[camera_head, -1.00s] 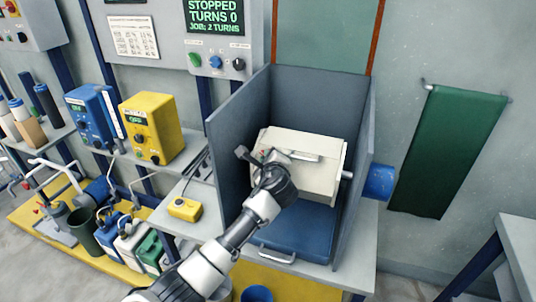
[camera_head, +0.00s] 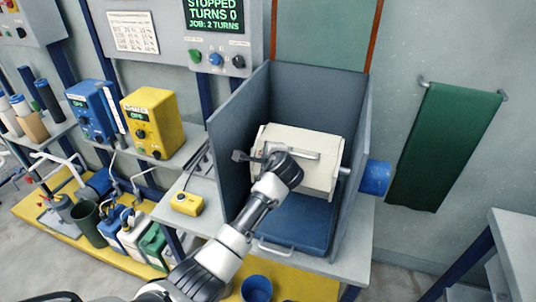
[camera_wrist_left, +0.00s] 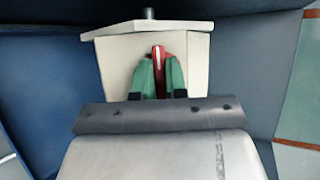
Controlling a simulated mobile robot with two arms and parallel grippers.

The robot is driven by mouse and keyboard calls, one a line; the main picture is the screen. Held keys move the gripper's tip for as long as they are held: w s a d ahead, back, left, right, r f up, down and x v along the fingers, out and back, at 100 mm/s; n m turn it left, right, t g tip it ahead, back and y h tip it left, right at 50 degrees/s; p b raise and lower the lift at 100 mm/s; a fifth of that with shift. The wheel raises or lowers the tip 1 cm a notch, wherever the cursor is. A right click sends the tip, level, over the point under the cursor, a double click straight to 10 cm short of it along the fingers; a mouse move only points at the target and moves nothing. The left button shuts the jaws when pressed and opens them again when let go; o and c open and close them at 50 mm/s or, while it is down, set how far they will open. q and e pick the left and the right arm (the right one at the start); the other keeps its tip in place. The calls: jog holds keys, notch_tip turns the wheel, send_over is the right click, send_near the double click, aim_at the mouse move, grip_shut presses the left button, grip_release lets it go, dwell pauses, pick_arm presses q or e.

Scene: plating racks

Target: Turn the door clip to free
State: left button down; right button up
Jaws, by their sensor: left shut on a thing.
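The cream barrel box (camera_head: 320,175) sits inside the grey open-topped enclosure, with a handle bar across its door. In the left wrist view, the red door clip (camera_wrist_left: 158,57) stands in front of the pale barrel face (camera_wrist_left: 118,60). My left gripper (camera_wrist_left: 160,72) has its two green fingers on either side of the clip and is shut on it. In the head view my left wrist covers the fingertips and the clip. My right gripper is not in view.
Grey walls (camera_head: 237,145) of the enclosure rise close on the left, back and right of the barrel. A blue tray (camera_head: 300,222) lies below it. A yellow button box (camera_head: 187,203) stands on the bench to the left. The screen reads STOPPED, TURNS 0.

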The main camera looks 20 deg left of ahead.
pick_arm(q)
jog(key=c, duration=1.2)
grip_release()
jog(key=shift+o, duration=0.2)
jog(key=b+v, duration=0.1)
jog(key=v, duration=0.9)
jog(key=shift+s+d, duration=0.2)
jog(key=shift+s, duration=0.1)
jog(key=shift+r, duration=0.15)
